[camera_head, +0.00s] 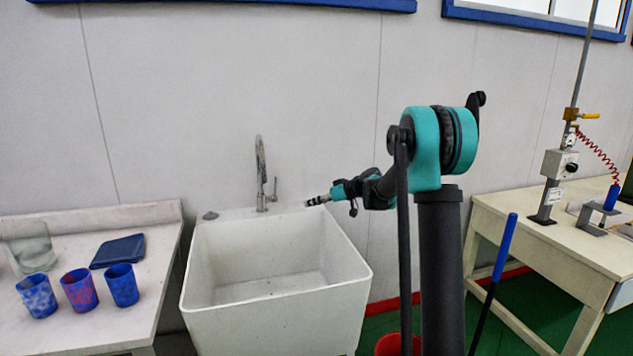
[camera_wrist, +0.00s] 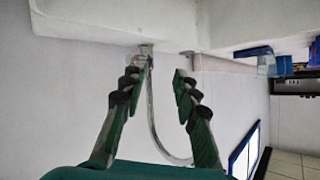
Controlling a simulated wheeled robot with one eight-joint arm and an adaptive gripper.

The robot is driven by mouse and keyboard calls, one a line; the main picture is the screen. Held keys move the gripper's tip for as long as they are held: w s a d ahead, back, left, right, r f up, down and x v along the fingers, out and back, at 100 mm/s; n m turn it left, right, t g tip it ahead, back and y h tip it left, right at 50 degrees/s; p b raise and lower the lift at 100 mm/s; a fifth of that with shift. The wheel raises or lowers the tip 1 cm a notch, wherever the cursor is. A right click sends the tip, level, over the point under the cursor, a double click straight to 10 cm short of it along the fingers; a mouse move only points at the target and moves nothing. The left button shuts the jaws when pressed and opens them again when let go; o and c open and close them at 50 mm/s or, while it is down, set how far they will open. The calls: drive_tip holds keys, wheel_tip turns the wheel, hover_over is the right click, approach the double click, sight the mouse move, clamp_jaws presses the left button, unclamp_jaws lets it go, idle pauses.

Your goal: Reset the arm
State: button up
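My arm is bent over to the left in the head view, with my gripper (camera_head: 322,200) above the back right rim of the white sink (camera_head: 345,283). In the wrist view, my gripper (camera_wrist: 162,72) shows two green-and-black fingers spread apart with nothing held between them. The metal faucet (camera_head: 261,172) stands at the sink's back edge, left of my gripper and apart from it in the head view. The faucet (camera_wrist: 153,125) also shows upside down behind the finger gap in the wrist view.
A left table (camera_head: 110,333) holds three patterned cups (camera_head: 79,289), a dark blue tray (camera_head: 118,251) and a clear container (camera_head: 30,247). A right table (camera_head: 550,242) carries a stand (camera_head: 557,165) with a red coiled hose. A blue-handled pole (camera_head: 505,245) leans near it. A red bucket (camera_head: 392,345) is low by the sink.

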drive_tip(key=s+d+f+m+h, duration=0.35)
drive_tip(key=s+d, duration=0.25)
drive_tip(key=s, duration=0.5)
drive_tip(key=s+d+f+m+t+h, duration=0.15)
drive_tip(key=s+d+h, duration=0.25)
drive_tip(key=s+d, duration=0.5)
drive_tip(key=s+d+f+m+h, duration=0.3)
drive_tip(key=s+d+m, duration=0.1)
drive_tip(key=s, duration=0.9)
drive_tip(key=s+f+g, duration=0.3)
drive_tip(key=s+f, duration=0.4)
drive_tip(key=s, duration=0.5)
drive_tip(key=shift+s+d+f, duration=0.2)
drive_tip(key=shift+s+d, duration=0.05)
drive_tip(key=shift+d, duration=0.15)
